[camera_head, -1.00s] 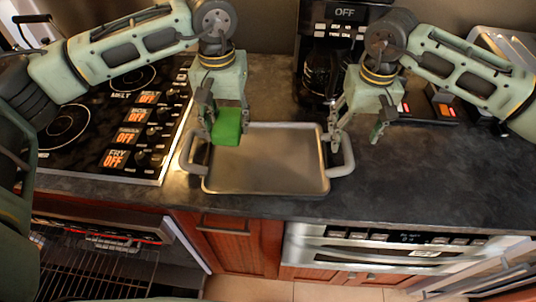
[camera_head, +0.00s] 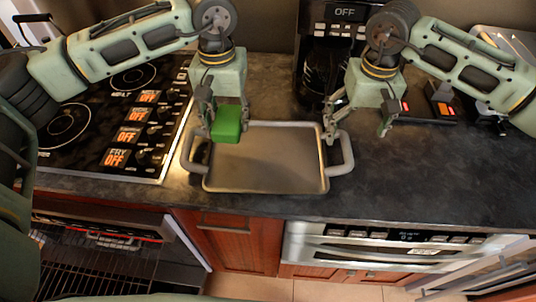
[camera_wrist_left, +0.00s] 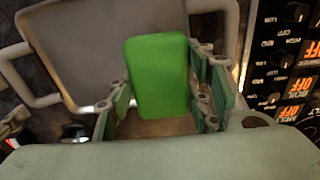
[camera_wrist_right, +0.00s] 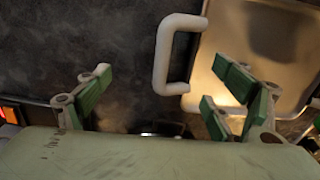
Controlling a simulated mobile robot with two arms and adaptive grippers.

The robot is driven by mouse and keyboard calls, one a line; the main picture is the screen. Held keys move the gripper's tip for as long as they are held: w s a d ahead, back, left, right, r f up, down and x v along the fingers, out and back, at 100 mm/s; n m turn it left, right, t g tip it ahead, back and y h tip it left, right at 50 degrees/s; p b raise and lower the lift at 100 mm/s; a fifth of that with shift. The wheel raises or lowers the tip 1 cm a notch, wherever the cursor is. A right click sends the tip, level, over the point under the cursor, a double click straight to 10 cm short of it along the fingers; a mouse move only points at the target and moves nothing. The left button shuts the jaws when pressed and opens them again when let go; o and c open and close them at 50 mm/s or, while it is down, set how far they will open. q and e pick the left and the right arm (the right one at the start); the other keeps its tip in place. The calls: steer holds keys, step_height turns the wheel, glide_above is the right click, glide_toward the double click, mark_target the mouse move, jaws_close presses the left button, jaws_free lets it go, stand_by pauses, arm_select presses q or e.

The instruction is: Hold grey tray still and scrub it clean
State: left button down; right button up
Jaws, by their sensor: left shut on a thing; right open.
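The grey tray (camera_head: 268,168) lies flat on the dark counter, with a handle at its left end and another (camera_head: 345,153) at its right end. My left gripper (camera_head: 226,125) is shut on a green sponge (camera_head: 226,128) over the tray's back left corner. The sponge also shows between the fingers in the left wrist view (camera_wrist_left: 158,76). Whether the sponge touches the tray is unclear. My right gripper (camera_head: 358,130) is open and empty near the tray's back right corner, one finger close to the right handle. The right wrist view shows that handle (camera_wrist_right: 172,55) between the spread fingers, farther off.
A stove (camera_head: 120,125) with knobs and "OFF" displays is left of the tray. A coffee maker (camera_head: 325,65) stands behind it, and a device with red lit switches (camera_head: 440,105) is at the back right. The counter right of the tray (camera_head: 430,170) is clear.

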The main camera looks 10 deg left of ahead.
step_height(320, 180, up, 12)
stand_by(0.6)
stand_by(0.5)
